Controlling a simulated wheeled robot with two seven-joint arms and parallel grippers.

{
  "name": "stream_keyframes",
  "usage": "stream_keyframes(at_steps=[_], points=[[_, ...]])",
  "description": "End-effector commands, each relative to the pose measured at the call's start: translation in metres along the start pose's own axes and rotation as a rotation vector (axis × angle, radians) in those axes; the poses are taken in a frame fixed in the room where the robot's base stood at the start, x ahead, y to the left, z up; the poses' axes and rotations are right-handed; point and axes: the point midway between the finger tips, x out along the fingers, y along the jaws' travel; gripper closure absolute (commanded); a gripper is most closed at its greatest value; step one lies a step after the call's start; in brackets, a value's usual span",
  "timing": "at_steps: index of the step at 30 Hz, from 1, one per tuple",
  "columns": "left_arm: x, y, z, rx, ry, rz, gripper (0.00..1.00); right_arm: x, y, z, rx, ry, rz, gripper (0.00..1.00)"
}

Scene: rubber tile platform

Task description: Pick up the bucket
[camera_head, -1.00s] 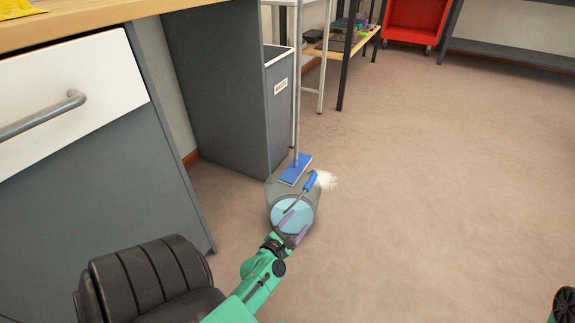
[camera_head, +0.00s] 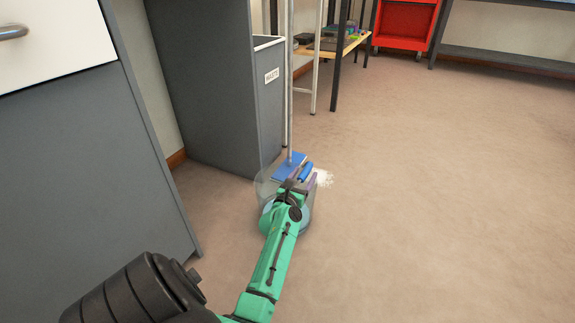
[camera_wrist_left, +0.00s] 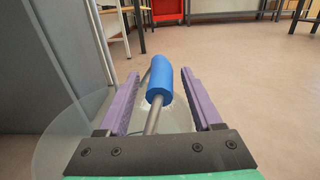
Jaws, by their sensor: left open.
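The bucket (camera_head: 266,185) is clear, see-through plastic and stands on the floor in front of the waste bin. Its handle is a metal rod with a blue grip (camera_wrist_left: 160,80). My left gripper (camera_head: 300,183) is over the bucket and hides much of it in the head view. In the left wrist view the open purple fingers of my left gripper (camera_wrist_left: 160,105) lie on either side of the handle, with the blue grip between and ahead of them. The fingers are not closed on it. My right gripper is not in view.
A grey cabinet (camera_head: 90,160) is at left. The floor at right is clear.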

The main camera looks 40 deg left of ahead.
Motion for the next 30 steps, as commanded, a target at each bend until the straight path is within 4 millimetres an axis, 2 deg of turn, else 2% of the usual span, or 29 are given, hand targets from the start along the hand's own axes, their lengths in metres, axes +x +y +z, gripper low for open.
stream_keyframes(at_steps=[1,3,9,14,15,30], points=[[0.0087,0.0006,-0.0051,0.0,-0.001,0.0,0.34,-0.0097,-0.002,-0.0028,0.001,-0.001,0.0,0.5],[0.0147,0.001,-0.0032,0.001,0.0,0.001,0.34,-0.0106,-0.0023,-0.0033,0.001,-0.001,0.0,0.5],[0.0156,0.001,-0.0005,0.003,0.001,0.001,0.34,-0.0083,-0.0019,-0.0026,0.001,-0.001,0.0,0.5],[0.0154,0.0008,-0.0007,0.002,0.001,0.0,0.95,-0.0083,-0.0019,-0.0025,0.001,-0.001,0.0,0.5],[0.0154,0.0007,-0.0007,0.002,0.001,0.0,1.0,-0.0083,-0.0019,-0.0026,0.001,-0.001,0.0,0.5],[0.0151,0.0003,-0.0014,-0.001,0.002,0.0,1.0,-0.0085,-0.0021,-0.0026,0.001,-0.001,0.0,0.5]])
